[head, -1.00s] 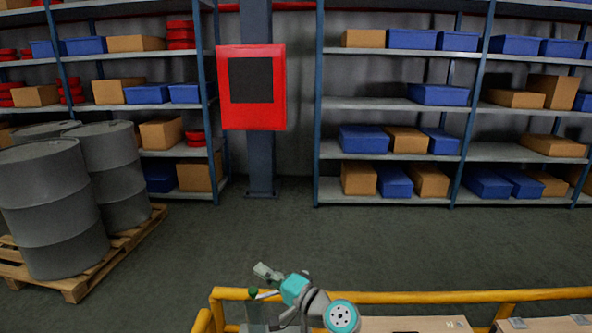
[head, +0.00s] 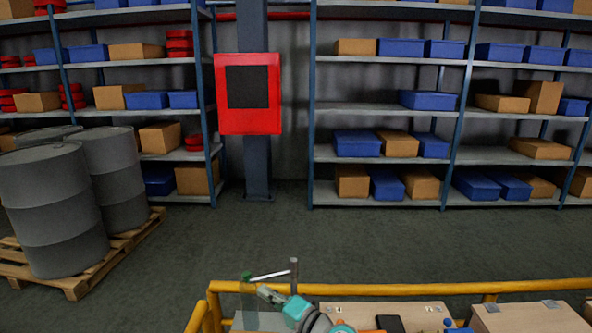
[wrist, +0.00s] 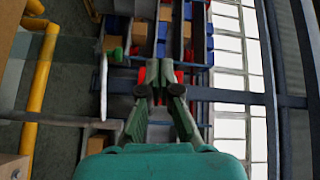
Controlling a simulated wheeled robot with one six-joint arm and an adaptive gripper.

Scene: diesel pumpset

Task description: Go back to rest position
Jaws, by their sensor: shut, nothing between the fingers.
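My gripper (wrist: 160,74) points away from the wrist camera in the wrist view, its two dark fingers drawn together at the tips with nothing between them. In the head view my gripper (head: 268,292) is small, at the bottom centre, joined to my teal and grey wrist. It is close to the yellow rail, near a thin pale rod with a green knob (head: 246,277) and an upright grey post (head: 294,274). I cannot tell whether it touches any of these. Most of my arm is below the picture.
Grey drums (head: 55,205) stand on a pallet (head: 75,283) at left. Shelves (head: 385,200) and a red cabinet (head: 248,120) stand at the back. The floor between is clear.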

